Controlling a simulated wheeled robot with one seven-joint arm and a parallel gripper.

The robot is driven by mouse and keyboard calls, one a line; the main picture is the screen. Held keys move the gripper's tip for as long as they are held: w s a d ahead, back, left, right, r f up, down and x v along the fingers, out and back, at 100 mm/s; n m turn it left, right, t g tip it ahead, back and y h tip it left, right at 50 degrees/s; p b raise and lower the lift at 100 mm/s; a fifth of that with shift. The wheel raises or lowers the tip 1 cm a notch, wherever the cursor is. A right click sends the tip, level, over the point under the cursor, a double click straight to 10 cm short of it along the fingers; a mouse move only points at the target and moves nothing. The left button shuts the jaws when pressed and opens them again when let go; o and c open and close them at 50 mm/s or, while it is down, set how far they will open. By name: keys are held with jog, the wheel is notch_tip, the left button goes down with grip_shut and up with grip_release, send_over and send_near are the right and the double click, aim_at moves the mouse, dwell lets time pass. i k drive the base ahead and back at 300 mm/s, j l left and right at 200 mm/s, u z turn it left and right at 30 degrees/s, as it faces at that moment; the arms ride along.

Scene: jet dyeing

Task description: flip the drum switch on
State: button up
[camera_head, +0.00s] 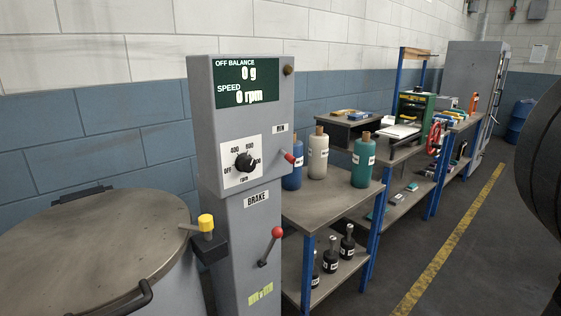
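A grey control column (225,140) stands in the middle. Its green display (247,80) reads off balance 0 g and speed 0 rpm. A black rotary dial (244,162) is on a white plate marked from off through several rpm values. A small red-tipped switch (289,158) sticks out at the right edge below a small label (280,128), seemingly RUN. Lower down, a red-knobbed lever (271,245) tilts up to the right below the BRAKE label (256,198). No control is labelled as a drum switch. My gripper is not in view.
A round lidded drum (90,240) stands left of the column, with a yellow-capped post (206,223) between. A bench (320,205) with several bottles is close on the right. Floor beyond the yellow line (455,235) is clear. A dark rounded shape fills the right edge.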

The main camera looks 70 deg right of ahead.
aim_at(289, 157)
jog(key=z, duration=1.3)
jog(key=i+l+z, duration=0.2)
jog(key=i+l, duration=0.35)
